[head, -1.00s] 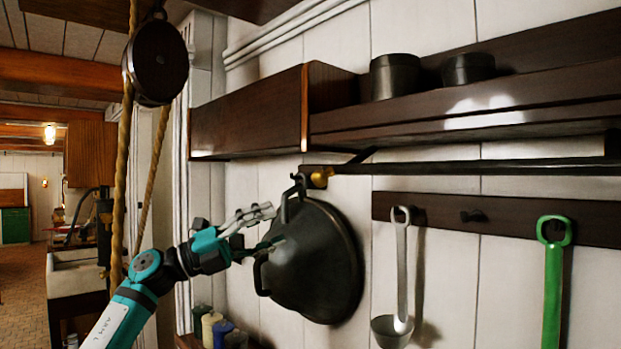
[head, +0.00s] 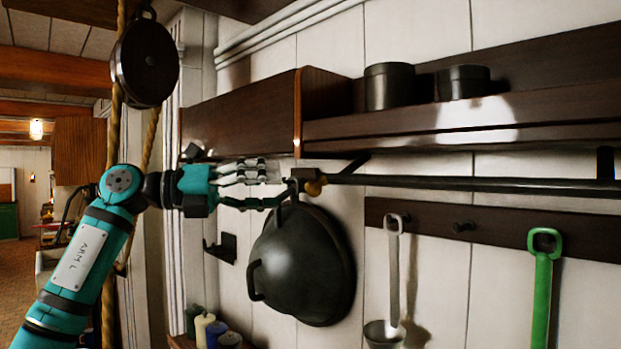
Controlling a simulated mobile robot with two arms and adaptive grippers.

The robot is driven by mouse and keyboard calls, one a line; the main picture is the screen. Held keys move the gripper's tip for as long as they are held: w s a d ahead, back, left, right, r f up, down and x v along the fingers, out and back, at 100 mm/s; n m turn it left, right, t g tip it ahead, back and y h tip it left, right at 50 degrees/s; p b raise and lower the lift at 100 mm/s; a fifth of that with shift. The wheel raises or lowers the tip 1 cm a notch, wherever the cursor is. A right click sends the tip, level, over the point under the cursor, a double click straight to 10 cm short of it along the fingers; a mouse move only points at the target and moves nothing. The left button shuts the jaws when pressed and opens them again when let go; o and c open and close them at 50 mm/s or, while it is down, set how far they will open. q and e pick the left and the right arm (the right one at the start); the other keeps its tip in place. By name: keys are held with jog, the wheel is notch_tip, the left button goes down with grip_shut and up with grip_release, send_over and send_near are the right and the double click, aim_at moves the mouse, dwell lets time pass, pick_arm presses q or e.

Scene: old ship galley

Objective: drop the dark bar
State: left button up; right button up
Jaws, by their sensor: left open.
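The fingertips are just left of the bar's left end, close to the dark fitting there. I cannot tell whether they touch it. Nothing shows between the fingers. My right gripper is out of view.
A black pot (head: 300,265) hangs just below my left gripper. A small dark bracket (head: 221,247) is on the wall at left. The wooden shelf (head: 450,128) with two dark tins is above the bar. A ladle (head: 393,270) and a green-handled tool (head: 542,295) hang at right.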

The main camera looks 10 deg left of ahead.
aim_at(305, 188)
pick_arm(q)
jog(key=p+x, duration=0.2)
jog(key=x, duration=0.5)
jog(key=shift+w+d, duration=0.15)
jog(key=shift+d, duration=0.15)
jog(key=shift+c, duration=0.4)
grip_shut()
